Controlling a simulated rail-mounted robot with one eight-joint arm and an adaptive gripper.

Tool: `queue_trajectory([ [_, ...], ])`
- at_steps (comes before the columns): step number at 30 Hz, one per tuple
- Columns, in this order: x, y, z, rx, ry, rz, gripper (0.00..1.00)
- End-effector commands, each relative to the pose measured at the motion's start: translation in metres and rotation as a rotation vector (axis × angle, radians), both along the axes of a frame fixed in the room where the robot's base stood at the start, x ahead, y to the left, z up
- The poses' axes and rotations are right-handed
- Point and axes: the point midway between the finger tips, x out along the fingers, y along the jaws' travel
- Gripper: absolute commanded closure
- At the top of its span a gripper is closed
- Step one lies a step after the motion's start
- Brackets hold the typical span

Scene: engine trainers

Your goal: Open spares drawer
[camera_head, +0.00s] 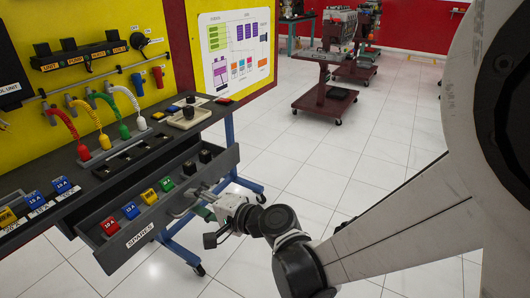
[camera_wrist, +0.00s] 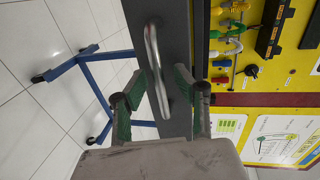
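The spares drawer (camera_head: 118,257), grey with a white SPARES label, is pulled out from under the dark bench top, and its contents show. Its metal bar handle (camera_head: 186,202) is on the front panel. My gripper (camera_head: 206,203) is at the handle. In the wrist view, the handle (camera_wrist: 152,48) runs between the two green-padded fingers of my gripper (camera_wrist: 160,78), which are spread apart with gaps on both sides. The drawer front (camera_wrist: 177,35) lies just beyond. Contact with the handle cannot be made out.
Coloured fuse blocks (camera_head: 130,209) and dark cubes lie in the drawer. Blue bench legs (camera_head: 177,245) stand below. Coloured hoses (camera_head: 104,119) rise at the yellow panel. A dark red cart (camera_head: 323,105) stands farther back. The tiled floor (camera_head: 330,165) between is clear.

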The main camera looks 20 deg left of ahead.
Motion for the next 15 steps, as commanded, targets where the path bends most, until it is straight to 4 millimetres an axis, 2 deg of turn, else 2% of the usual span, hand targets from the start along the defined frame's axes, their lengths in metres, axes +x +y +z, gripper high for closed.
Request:
queue_trajectory([
  [5, 0.0, -0.002, 0.0, 0.0, 0.0, 0.0, 0.72],
  [8, -0.001, -0.011, 0.002, 0.0, 0.0, -0.001, 0.72],
  [15, -0.008, -0.053, 0.011, 0.0, 0.0, -0.004, 0.72],
])
